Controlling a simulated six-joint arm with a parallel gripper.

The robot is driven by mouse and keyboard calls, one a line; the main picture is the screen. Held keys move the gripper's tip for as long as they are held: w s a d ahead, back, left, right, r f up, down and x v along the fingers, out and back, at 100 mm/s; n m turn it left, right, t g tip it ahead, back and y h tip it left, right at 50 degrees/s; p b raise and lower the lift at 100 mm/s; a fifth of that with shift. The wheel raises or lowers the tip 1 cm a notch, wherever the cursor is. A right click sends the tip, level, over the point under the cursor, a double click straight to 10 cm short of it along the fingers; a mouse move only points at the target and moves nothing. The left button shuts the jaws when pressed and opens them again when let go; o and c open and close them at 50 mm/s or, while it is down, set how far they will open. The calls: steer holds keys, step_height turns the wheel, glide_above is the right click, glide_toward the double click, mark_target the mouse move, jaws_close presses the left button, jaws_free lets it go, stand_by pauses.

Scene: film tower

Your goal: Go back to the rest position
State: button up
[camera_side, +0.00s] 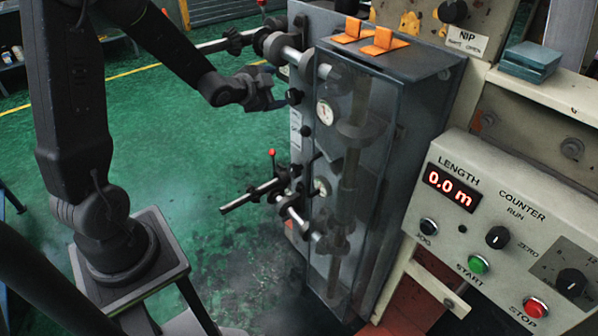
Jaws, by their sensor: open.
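My gripper (277,95) is in the upper middle of the side view, at the end of my dark arm. It is open, and I see nothing between its fingers. It is close to the left face of the grey machine cabinet (415,95), beside a black knob (294,97) there. I cannot tell from this one view whether it touches the knob.
A shaft with a red-tipped lever (271,153) sticks out left, below my gripper. Another shaft (215,45) sticks out above it. A cream control panel (500,235) reads 0.0 m at right. Green floor (170,120) is open at left.

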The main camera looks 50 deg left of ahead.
steer(key=s+d+r+n+g, duration=0.4)
steer(key=s+d+r, duration=0.3)
steer(key=s+d, duration=0.15)
steer(key=s+d+n+g+h, duration=0.3)
steer(key=s+d, duration=0.7)
steer(key=s, duration=0.5)
steer(key=shift+s+d+r+g, duration=0.35)
steer(key=shift+s+r+g, duration=0.05)
steer(key=shift+g, duration=0.1)
